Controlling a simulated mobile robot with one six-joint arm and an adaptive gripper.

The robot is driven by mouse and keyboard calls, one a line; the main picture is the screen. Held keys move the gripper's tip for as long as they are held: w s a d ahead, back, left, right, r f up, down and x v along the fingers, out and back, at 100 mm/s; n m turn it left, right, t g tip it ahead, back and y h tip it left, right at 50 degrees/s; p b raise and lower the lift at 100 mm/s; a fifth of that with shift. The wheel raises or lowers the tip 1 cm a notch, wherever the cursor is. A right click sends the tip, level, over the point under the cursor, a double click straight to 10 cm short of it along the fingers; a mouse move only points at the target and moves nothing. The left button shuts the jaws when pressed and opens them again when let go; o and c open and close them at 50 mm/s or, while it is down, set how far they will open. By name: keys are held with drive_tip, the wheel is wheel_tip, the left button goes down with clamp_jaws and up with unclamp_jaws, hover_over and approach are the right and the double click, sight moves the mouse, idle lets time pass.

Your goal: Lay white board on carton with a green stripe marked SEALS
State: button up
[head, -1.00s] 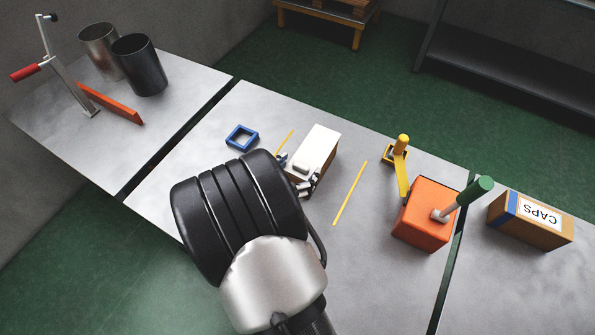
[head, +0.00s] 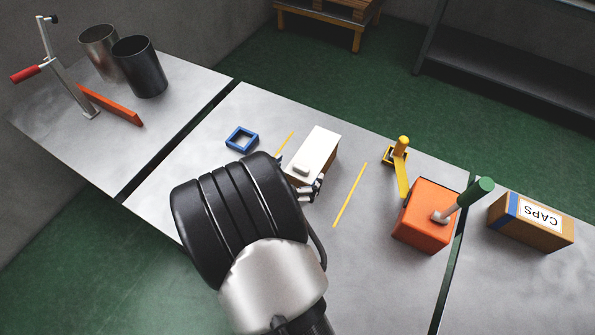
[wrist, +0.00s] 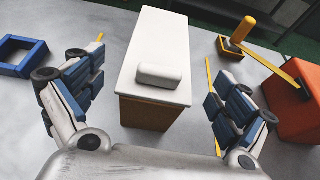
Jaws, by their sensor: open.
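The white board (head: 318,146) lies flat on top of a brown carton (head: 305,181) on the middle table. It also shows in the wrist view (wrist: 157,50), with a raised white grip block (wrist: 160,75) near its closer end. The carton's visible face (wrist: 145,113) is plain brown; no stripe or SEALS marking shows. My gripper (wrist: 158,98) is open, its blue-padded fingers apart on either side of the board's near end, touching nothing that I can see. In the head view my wrist hides part of the gripper.
An orange block (head: 424,215) with a green-handled lever stands to the right, beside a yellow post (head: 402,147). A blue square frame (head: 241,138) lies to the left. A CAPS carton (head: 531,220) with a blue stripe is on the right table. Yellow strips (head: 350,195) mark the tabletop.

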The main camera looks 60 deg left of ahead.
drive_tip(key=shift+s+d+r+p, duration=0.15)
drive_tip(key=shift+s+r+p, duration=0.1)
drive_tip(key=shift+r+p, duration=0.1)
drive_tip(key=p+v, duration=0.2)
drive_tip(key=v, duration=0.9)
drive_tip(key=shift+d, duration=0.15)
drive_tip(key=shift+s, duration=0.15)
drive_tip(key=shift+r, duration=0.15)
